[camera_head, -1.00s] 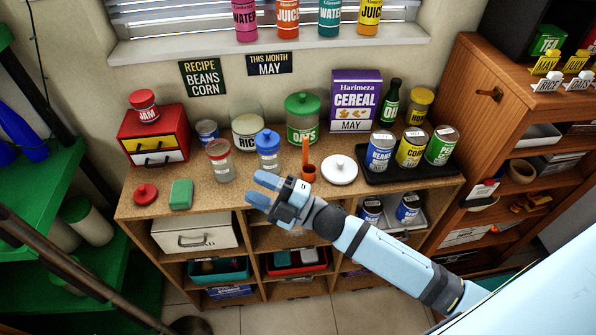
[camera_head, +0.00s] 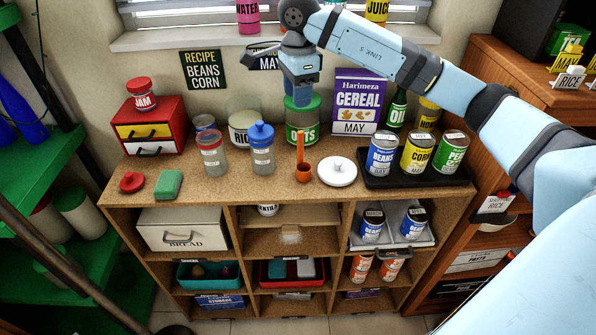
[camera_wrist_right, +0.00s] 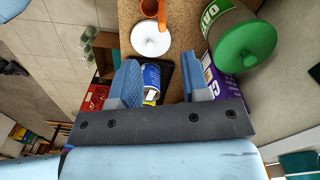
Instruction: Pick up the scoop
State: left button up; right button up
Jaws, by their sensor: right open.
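The orange scoop (camera_head: 302,168) stands on the countertop, its handle pointing up, between the blue-lidded jar and a round white lid. Part of it shows at the top edge of the right wrist view (camera_wrist_right: 150,8). My right gripper (camera_head: 298,100) is above and behind the scoop, pointing down in front of the green-lidded oats jar, well apart from the scoop. In the right wrist view its two blue fingers (camera_wrist_right: 163,80) are spread with nothing held; a blue can shows between them, farther off. My left gripper is not in view.
The white lid (camera_head: 337,171) lies right of the scoop. The blue-lidded jar (camera_head: 262,150) stands left of it and the oats jar (camera_head: 302,132) behind. A black tray (camera_head: 420,181) holds cans at the right.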

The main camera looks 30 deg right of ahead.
aim_at(301, 131)
jog(key=f, duration=0.8)
jog(key=shift+w+d+f, duration=0.1)
jog(key=shift+d+f, duration=0.1)
jog(key=shift+d, duration=0.05)
jog(key=f, duration=0.3)
jog(key=f+p, duration=0.1)
jog(key=f, duration=0.1)
jog(key=shift+d, duration=0.25)
grip_shut()
